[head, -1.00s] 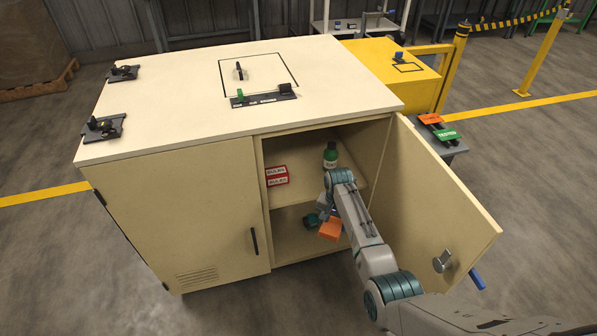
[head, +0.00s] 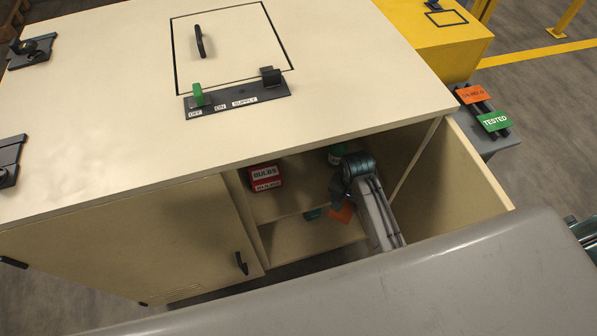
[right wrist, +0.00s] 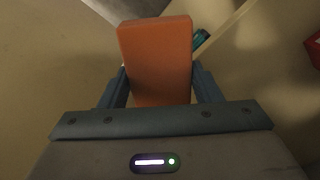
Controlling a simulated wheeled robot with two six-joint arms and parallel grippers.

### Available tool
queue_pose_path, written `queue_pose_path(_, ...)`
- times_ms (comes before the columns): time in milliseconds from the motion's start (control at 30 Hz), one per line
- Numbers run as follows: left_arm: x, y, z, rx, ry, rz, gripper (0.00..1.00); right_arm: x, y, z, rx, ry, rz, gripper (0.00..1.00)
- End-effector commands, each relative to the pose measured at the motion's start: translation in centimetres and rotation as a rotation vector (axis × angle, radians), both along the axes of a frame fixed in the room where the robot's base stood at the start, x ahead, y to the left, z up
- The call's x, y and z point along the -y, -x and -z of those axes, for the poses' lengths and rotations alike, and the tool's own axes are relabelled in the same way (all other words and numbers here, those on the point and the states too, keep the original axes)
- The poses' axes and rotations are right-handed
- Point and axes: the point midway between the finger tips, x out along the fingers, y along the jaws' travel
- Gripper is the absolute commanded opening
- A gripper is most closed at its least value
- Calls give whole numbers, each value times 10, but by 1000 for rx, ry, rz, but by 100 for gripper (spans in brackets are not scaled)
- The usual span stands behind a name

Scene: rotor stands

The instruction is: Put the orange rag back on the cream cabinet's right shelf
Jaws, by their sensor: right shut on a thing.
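The orange rag (head: 342,212), a block-like bundle, is between the fingers of my right gripper (right wrist: 160,88), which is shut on it. It also shows in the right wrist view (right wrist: 157,50). The cream cabinet (head: 110,120) has its right door (head: 455,175) open. My right arm reaches into that opening, and the rag is low in front of the shelf (head: 285,203) there. My wrist covers part of the shelf. I cannot tell whether the rag touches anything beyond my fingers. My left gripper is not in view.
On the shelf stand a red bulbs box (head: 265,177) and a green bottle (head: 336,154), partly hidden by my wrist. A small teal thing (head: 313,214) shows beside the rag. A yellow cabinet (head: 440,40) and a grey stand with tags (head: 495,121) are beyond the door.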

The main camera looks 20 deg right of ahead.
Motion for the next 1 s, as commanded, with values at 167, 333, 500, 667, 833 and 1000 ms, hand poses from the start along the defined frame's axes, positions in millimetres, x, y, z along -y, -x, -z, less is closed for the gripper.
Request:
queue_pose_path(167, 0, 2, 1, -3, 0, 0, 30, -16, -18, 1, 2, -5, 2, 36)
queue_pose_path(333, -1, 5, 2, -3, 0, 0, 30, -42, -56, 6, 2, -5, 1, 36)
queue_pose_path(500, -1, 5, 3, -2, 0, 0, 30, -67, -92, 10, 1, -2, 0, 36)
queue_pose_path(667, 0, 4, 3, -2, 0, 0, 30, -82, -114, 14, 1, -1, 1, 36)
queue_pose_path(833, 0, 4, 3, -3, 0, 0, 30, -89, -125, 15, 1, -1, 1, 36)
queue_pose_path(1000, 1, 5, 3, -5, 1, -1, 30, -91, -126, 38, -4, 1, 1, 36)
